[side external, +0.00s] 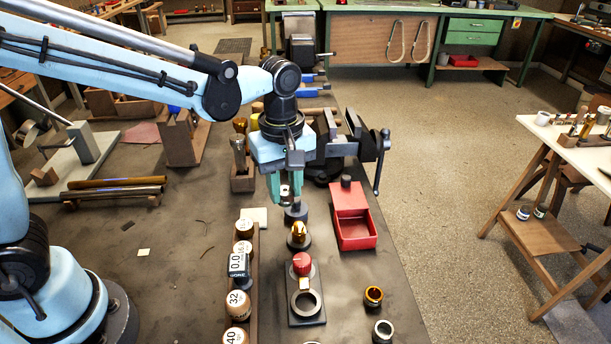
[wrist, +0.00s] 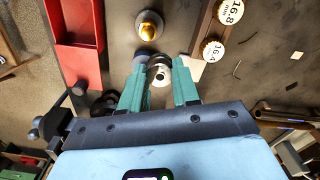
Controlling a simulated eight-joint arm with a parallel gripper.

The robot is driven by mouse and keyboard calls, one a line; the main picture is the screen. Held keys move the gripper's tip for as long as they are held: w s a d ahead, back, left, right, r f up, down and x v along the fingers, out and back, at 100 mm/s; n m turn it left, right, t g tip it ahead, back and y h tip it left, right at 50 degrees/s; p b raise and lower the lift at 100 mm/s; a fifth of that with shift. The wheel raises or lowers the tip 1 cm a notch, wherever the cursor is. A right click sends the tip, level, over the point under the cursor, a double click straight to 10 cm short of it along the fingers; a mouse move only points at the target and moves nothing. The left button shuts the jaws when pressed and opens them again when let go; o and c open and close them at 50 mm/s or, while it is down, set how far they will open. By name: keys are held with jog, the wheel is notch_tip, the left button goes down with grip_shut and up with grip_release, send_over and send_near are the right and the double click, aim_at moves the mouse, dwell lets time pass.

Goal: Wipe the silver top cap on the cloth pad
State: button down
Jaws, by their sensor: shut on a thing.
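My gripper (side external: 284,192) points down just behind the row of small stands. In the wrist view, its green fingers (wrist: 160,80) are closed on the silver top cap (wrist: 160,72). The cap shows as a small bright piece between the fingertips, partly hidden by them. A dark round stand (side external: 296,213) is right beside and below the fingertips. A pale square that looks like the cloth pad (side external: 255,216) lies to the left of the gripper, partly behind the labelled row. It also shows in the wrist view (wrist: 192,68), close to the right finger. I cannot tell the cap's exact height.
A brass-topped stand (side external: 298,237) and a red-knobbed fixture (side external: 302,266) stand in front. A row of labelled round pieces (side external: 238,303) is at left. An open red box (side external: 355,231) is at right, with a vise (side external: 345,147) behind. Bench left of the row is mostly clear.

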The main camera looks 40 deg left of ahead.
send_near(253, 214)
jog(key=shift+s+d+f, duration=0.1)
jog(key=shift+s+d, duration=0.15)
jog(key=shift+s, duration=0.05)
jog(key=shift+f, duration=0.15)
jog(key=shift+f, duration=2.7)
jog(key=shift+f, duration=0.15)
jog(key=shift+w+a, duration=0.1)
jog(key=shift+w, duration=0.1)
jog(key=shift+w+a, duration=0.2)
jog(key=shift+s+d, duration=0.1)
